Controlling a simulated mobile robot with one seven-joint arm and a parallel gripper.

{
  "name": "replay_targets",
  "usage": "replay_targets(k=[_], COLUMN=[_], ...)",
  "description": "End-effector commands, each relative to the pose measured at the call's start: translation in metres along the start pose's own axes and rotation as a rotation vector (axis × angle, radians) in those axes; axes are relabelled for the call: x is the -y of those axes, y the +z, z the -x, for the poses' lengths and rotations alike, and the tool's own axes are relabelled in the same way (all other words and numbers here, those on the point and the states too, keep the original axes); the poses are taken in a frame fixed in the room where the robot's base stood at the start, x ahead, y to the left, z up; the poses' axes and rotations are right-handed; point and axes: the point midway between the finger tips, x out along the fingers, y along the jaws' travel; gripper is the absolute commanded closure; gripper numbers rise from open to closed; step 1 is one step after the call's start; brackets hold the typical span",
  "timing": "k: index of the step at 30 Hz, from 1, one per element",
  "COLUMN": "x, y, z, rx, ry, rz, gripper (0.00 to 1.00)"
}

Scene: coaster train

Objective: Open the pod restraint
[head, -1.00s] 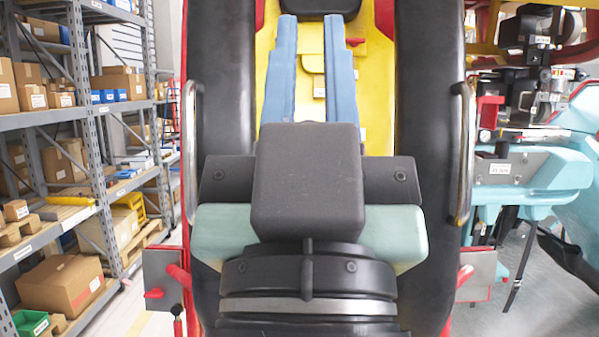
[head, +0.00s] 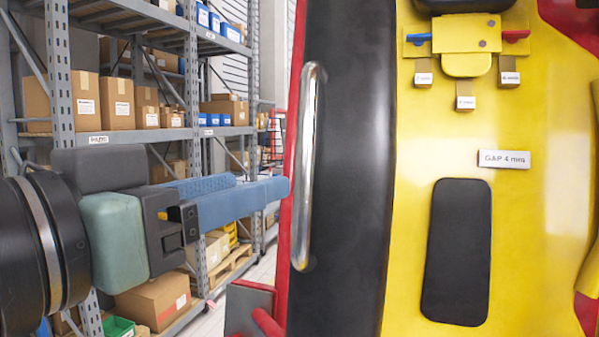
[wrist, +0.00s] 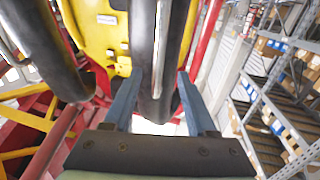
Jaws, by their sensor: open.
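The pod's black padded restraint bar (head: 350,190) runs upright beside the yellow pod shell (head: 540,110). A chrome handle (head: 308,165) is fixed along the bar's left side. My gripper (head: 285,188) points right from the left edge, its blue fingertips close to the handle's left side. Whether they touch it I cannot tell. In the wrist view my gripper (wrist: 156,80) has its fingers apart, with the black bar (wrist: 144,40) and chrome handle (wrist: 160,45) showing between and beyond them. Nothing is held.
A yellow latch plate (head: 466,40) with blue and red levers and small tags sits on the shell. A "GAP 4 mm" label (head: 504,159) and a black pad (head: 457,250) lie below. A grey shelf rack (head: 190,130) with boxes stands behind my arm.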

Motion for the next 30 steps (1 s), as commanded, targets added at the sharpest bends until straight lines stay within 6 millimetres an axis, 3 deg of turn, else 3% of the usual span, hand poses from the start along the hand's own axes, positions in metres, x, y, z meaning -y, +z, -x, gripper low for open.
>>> replay_targets(k=[9, 15, 21, 29, 30], x=[-0.001, -0.001, 0.0, 0.0, 0.0], y=[0.0, -0.001, -0.001, -0.001, -0.001], z=[-0.067, -0.099, -0.112, -0.113, -0.113], rx=[0.002, -0.001, -0.003, -0.003, -0.003], ry=[0.004, 0.002, 0.0, -0.001, -0.001], rz=[0.0, 0.001, -0.001, -0.001, -0.001], gripper=[0.43, 0.43, 0.43, 0.43, 0.47])
